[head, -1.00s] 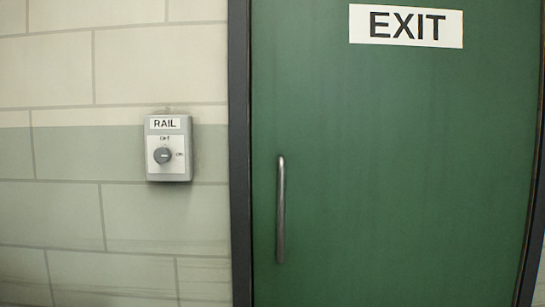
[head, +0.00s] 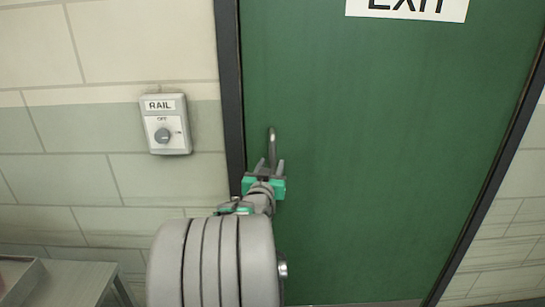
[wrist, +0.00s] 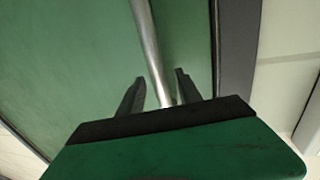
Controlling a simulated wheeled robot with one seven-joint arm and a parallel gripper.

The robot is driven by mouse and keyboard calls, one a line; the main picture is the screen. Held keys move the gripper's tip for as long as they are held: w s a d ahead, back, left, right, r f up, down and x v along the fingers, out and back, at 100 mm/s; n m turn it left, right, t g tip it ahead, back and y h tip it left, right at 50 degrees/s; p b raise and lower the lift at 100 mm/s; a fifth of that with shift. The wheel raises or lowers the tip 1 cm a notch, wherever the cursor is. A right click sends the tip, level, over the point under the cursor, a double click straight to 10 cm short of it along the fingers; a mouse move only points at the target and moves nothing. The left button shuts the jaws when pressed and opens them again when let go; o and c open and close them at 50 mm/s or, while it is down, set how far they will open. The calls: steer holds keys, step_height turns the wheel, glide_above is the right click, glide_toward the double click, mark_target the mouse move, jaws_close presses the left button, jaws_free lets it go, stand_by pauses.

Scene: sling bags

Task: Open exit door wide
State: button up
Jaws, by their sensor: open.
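The green exit door (head: 380,150) stands shut in its dark frame in the head view, with the EXIT sign cut off at the top. Its upright metal handle (head: 272,142) is near the left edge, and my arm hides the lower part. My gripper (head: 271,163) is at the handle. In the wrist view the handle (wrist: 148,45) runs down between the two dark, spread fingers of my gripper (wrist: 158,85). The fingers are open, one on each side of the bar, with a visible gap on both sides. The door (wrist: 70,50) fills the left of that view.
A grey RAIL switch box (head: 165,124) with a knob is on the block wall left of the door. A grey table (head: 62,283) with a tray-like item (head: 18,278) stands at lower left. The dark door frame (head: 229,90) borders the handle side.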

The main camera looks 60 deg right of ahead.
steer(key=shift+x, duration=1.15)
steer(key=c, duration=0.9)
steer(key=shift+w+r, duration=0.1)
